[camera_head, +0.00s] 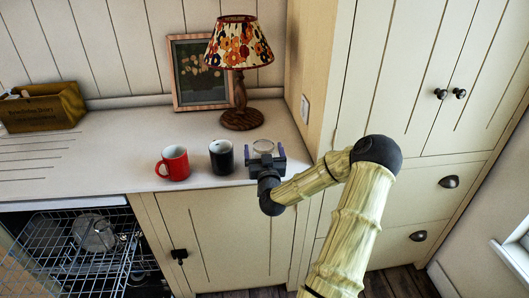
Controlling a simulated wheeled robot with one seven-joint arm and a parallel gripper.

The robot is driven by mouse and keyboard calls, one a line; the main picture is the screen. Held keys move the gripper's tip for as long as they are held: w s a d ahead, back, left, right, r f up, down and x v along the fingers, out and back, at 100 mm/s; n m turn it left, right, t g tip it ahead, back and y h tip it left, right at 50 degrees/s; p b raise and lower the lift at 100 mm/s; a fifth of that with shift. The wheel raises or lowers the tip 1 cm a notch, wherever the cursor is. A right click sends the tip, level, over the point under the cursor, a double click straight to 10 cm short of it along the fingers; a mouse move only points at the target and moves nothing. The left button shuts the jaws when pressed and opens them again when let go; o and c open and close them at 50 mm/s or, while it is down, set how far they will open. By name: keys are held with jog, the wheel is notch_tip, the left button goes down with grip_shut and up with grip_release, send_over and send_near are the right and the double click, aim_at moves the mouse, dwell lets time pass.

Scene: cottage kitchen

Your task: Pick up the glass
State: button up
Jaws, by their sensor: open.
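The glass (263,147) is a small clear vessel near the front edge of the counter, right of a dark mug. Its round rim shows above my gripper; its lower part is hidden behind the gripper. My gripper (265,155) is open, with one finger on each side of the glass. I cannot tell whether the fingers touch it.
A black mug (221,157) stands close to the left, and a red mug (173,163) farther left. A lamp (241,75) and a framed picture (200,72) stand behind. A wooden box (42,107) is at far left. An open dishwasher rack (75,245) is below. A tall cupboard (420,90) rises right.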

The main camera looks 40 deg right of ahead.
jog(key=shift+c, duration=0.2)
jog(key=c, duration=1.3)
jog(key=shift+r, duration=5.05)
jog(key=s+a+r+b, duration=0.2)
jog(key=s+a, duration=0.2)
jog(key=s, duration=0.3)
jog(key=s+a+r+b, duration=0.3)
jog(key=s+a, duration=0.1)
jog(key=s, duration=0.2)
jog(key=shift+s+a, duration=0.2)
jog(key=shift+s, duration=0.15)
jog(key=shift+b, duration=0.3)
